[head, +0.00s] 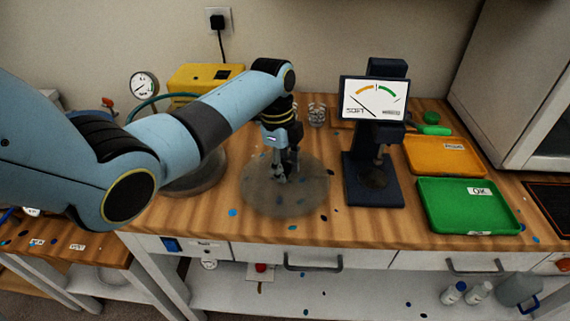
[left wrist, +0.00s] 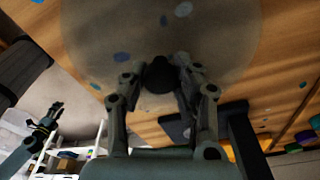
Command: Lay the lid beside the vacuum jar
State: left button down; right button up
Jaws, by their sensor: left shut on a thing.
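The lid is a round, see-through disc (head: 312,190) over the wooden bench top, to the right of the vacuum jar. My left gripper (head: 284,173) points down at its middle and is shut on its dark knob (left wrist: 160,76). The lid (left wrist: 100,30) also fills the upper part of the left wrist view. It looks level; I cannot tell whether it touches the bench. The vacuum jar (head: 205,182) is mostly hidden behind my left arm. My right gripper (left wrist: 48,118) seems to show small and dark at the left of the left wrist view.
A gauge stand (head: 372,190) stands close to the lid's right. An orange tray (head: 415,153) and a green tray (head: 432,215) lie further right. A yellow pump box (head: 190,78) and a round dial (head: 144,85) are behind my left arm. Small glassware (head: 317,115) stands behind the lid.

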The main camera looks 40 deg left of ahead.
aim_at(287, 167)
jog(key=shift+a, duration=0.5)
pick_arm(q)
jog(key=shift+f, duration=0.4)
pick_arm(e)
jog(key=shift+s+d+f, duration=0.1)
jog(key=shift+d+f, duration=0.2)
jog(key=shift+d, duration=0.15)
pick_arm(q)
jog(key=c, duration=0.9)
grip_release()
notch_tip(287, 167, up, 6)
jog(key=p, duration=0.5)
jog(key=shift+f, duration=0.25)
jog(key=shift+r+p, duration=0.8)
jog(key=shift+r, duration=0.45)
pick_arm(e)
notch_tip(287, 167, up, 7)
jog(key=shift+a, duration=0.15)
pick_arm(q)
jog(key=shift+s, duration=0.1)
